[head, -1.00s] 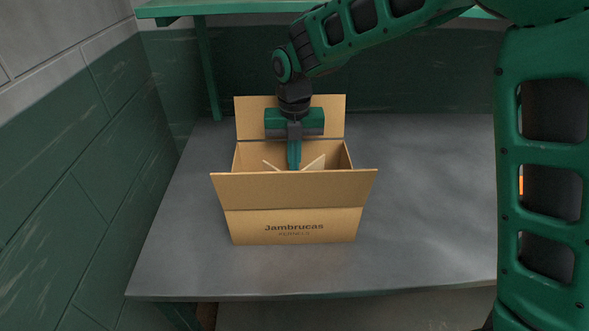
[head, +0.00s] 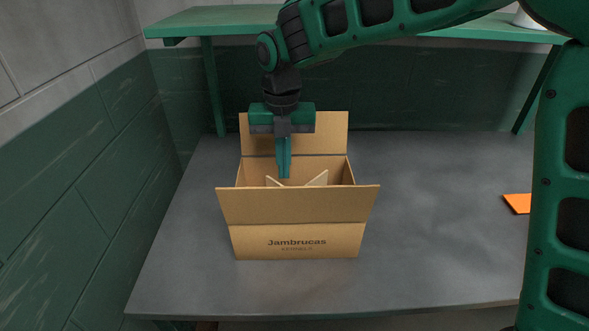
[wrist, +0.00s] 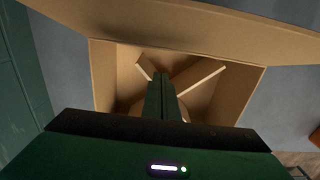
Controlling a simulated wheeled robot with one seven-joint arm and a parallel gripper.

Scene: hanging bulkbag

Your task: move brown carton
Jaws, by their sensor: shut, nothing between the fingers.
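The brown carton (head: 297,240) stands upright on the grey bench with its top flaps open. Its front flap leans toward me and its back flap stands up. Printed text reading "Jambrucas" is on its front. Crossed cardboard divider pieces (head: 318,180) show inside it, and the carton also fills the wrist view (wrist: 238,88). My gripper (head: 285,176) points down over the carton's open top, its fingers shut with nothing between them. In the wrist view the fingertips (wrist: 161,76) appear over the dividers. Whether they touch the dividers is hard to tell.
An orange flat item (head: 517,203) lies at the right, partly behind my arm. A green shelf (head: 220,20) runs above the back. A green and grey wall (head: 90,150) stands at the left.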

